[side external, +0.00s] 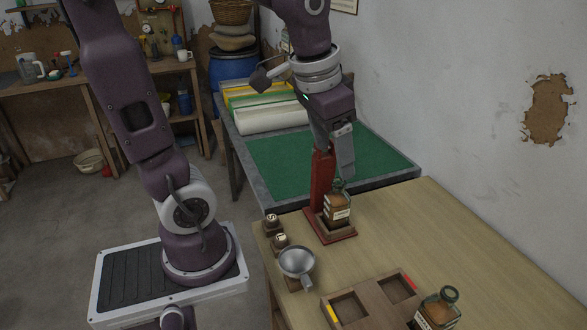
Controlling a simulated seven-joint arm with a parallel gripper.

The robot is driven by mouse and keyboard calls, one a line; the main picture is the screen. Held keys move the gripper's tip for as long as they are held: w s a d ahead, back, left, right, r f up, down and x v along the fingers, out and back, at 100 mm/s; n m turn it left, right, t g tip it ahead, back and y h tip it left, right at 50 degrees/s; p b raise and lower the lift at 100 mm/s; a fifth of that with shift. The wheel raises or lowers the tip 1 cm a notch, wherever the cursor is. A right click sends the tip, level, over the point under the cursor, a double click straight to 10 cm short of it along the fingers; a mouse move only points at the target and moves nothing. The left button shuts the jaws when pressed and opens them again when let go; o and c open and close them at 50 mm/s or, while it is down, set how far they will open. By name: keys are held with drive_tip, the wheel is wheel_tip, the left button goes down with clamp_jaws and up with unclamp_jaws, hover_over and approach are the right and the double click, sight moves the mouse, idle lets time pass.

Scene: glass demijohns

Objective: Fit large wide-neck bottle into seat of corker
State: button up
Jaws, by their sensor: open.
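The corker (322,180) is a red upright post on a red-brown base at the back of the wooden table. A square bottle (337,208) with brown contents, a pale label and a greenish neck stands upright at its seat, in front of the post. Its bottom edge is hard to make out, so I cannot tell how fully it sits. My gripper (334,163) is open, fingers pointing down, just above this bottle's neck. A second, similar bottle (437,311) with a wide green-glass neck stands at the bottom right. I cannot tell which is the large one.
A wooden tray (372,308) with square pockets, yellow and red marks, lies at the front. A metal funnel (297,263) and two small dark blocks with pale tops (271,222) stand left of it. The table's right side is clear. A green-topped bench (385,162) adjoins behind.

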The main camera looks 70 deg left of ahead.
drive_tip(key=s+d+t, duration=0.2)
drive_tip(key=s+d, duration=0.3)
drive_tip(key=s, duration=0.5)
drive_tip(key=shift+s+r+h, duration=0.15)
drive_tip(key=shift+r+h, duration=0.25)
drive_tip(key=shift+r, duration=0.05)
